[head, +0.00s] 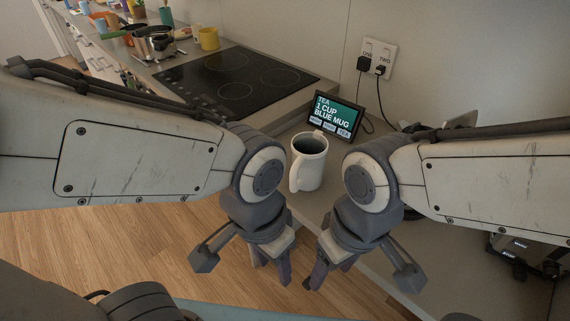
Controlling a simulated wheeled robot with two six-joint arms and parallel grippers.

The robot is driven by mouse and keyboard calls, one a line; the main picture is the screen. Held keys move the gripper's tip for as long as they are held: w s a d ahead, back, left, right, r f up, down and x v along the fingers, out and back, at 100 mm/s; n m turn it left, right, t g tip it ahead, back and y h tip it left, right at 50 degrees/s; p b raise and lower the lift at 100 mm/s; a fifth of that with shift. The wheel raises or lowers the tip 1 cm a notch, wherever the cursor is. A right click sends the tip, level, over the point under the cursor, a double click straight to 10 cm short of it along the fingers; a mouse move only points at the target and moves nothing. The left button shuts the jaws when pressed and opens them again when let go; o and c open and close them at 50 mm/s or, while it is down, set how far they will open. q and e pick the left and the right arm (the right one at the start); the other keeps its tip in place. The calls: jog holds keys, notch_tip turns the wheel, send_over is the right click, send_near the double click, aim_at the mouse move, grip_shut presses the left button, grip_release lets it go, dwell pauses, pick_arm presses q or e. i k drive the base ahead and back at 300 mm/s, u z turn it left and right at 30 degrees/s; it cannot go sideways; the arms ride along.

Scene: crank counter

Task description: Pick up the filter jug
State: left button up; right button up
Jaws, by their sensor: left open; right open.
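A white jug (311,166) stands upright on the counter in the middle of the head view, between my two arms. I take it to be the filter jug. Its open top shows a dark inside, and its handle (296,172) faces the front left. My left gripper (272,272) is open and empty, pointing down in front of the jug and to its left. My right gripper (325,278) is open and empty, pointing down in front of the jug and slightly right. Neither gripper touches the jug.
A small screen (336,125) reading "TEA 1 CUP BLUE MUG" stands just behind the jug. A black hob (237,80) lies behind left, with a steel pot (154,43) and yellow mug (208,38) beyond. Plugged sockets (376,58) are on the wall. A dark appliance (530,252) is at right.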

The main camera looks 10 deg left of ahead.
aim_at(309, 148)
jog(key=u, duration=2.05)
jog(key=i, duration=1.6)
jog(key=z, duration=3.9)
